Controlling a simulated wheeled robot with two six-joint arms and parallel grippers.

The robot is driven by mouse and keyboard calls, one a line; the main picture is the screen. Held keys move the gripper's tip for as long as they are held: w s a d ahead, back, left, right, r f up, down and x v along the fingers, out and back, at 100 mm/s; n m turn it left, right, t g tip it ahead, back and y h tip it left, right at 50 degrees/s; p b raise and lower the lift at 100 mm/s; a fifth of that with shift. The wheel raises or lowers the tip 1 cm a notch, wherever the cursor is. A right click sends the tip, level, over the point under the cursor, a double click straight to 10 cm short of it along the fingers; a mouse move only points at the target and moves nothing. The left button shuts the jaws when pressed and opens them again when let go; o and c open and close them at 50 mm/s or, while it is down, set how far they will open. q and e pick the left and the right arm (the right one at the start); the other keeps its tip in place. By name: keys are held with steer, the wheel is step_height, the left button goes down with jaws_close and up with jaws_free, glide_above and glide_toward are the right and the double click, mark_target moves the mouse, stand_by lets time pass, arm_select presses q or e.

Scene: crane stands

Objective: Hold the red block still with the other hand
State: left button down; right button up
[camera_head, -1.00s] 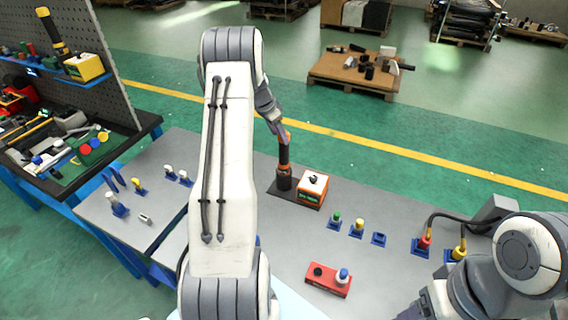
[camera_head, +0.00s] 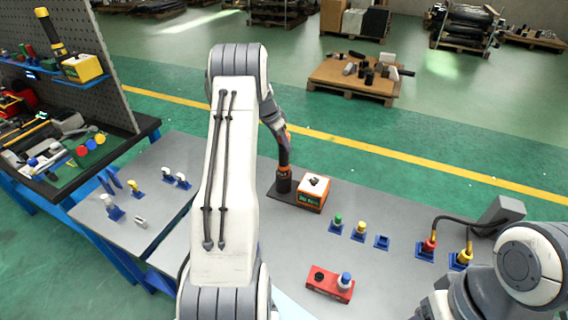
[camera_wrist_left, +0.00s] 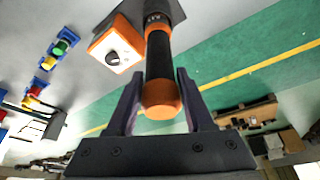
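The red block (camera_head: 329,285) lies on the grey table, front of centre in the head view. It carries a black knob and a blue-and-white knob on top. Neither gripper touches it. My left gripper (camera_head: 285,144) is well behind it, at the top of an upright black-and-orange handle (camera_head: 284,181). In the left wrist view my left gripper's fingers (camera_wrist_left: 158,88) stand on either side of the handle's orange end (camera_wrist_left: 160,98), with narrow gaps that look open. My right arm is at the lower right; its gripper is not visible.
An orange-and-white box (camera_head: 312,191) stands beside the handle. Blue sockets with green and yellow plugs (camera_head: 360,229) sit behind the red block. Cabled red and yellow plugs (camera_head: 461,257) are near my right arm. The table between the red block and those sockets is clear.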

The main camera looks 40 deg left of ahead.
arm_select(q)
steer(key=shift+w+r, duration=0.1)
steer(key=shift+r, duration=0.2)
steer(key=shift+r+p, duration=3.1)
steer(key=shift+r, duration=2.4)
arm_select(e)
step_height(320, 180, up, 6)
steer(key=shift+r, duration=0.1)
